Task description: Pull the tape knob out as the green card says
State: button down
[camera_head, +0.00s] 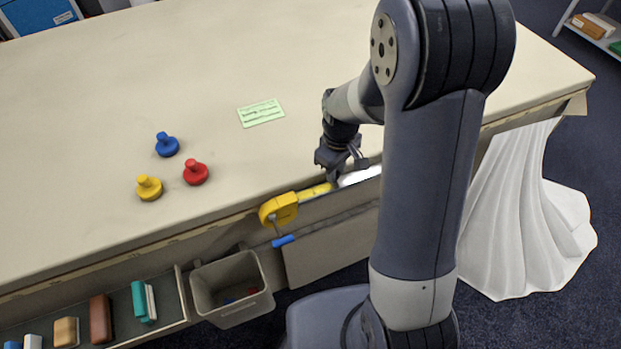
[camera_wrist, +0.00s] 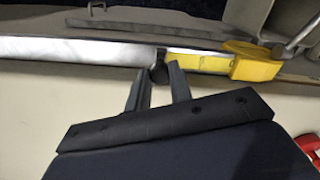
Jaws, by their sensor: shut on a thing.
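The yellow tape case (camera_head: 279,209) sits at the table's front edge, and it shows at the right in the wrist view (camera_wrist: 252,62). A short length of yellow tape (camera_head: 315,192) runs from it to my gripper. My gripper (camera_head: 336,178) is at the front edge, right of the case. In the wrist view its fingers (camera_wrist: 160,82) are shut on the dark tape knob (camera_wrist: 158,68) at the tape's end. The green card (camera_head: 261,113) lies flat on the table; its print is too small to read.
A pale strip (camera_head: 361,176) continues along the edge beyond my gripper. Blue (camera_head: 167,145), red (camera_head: 195,173) and yellow (camera_head: 149,188) knobbed pieces stand on the table at left. A grey bin (camera_head: 232,288) hangs below the edge. White cloth (camera_head: 520,215) drapes at the right.

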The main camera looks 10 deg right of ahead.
jog(key=w+d, duration=0.1)
jog(key=d, duration=0.2)
jog(key=w+d, duration=0.1)
jog(key=d, duration=0.2)
jog(key=w+d, duration=0.1)
jog(key=d, duration=0.3)
jog(key=c, duration=1.5)
grip_release()
jog(key=shift+r, duration=0.1)
notch_tip(320, 180, up, 11)
jog(key=shift+f+b, duration=0.15)
jog(key=shift+b, duration=0.4)
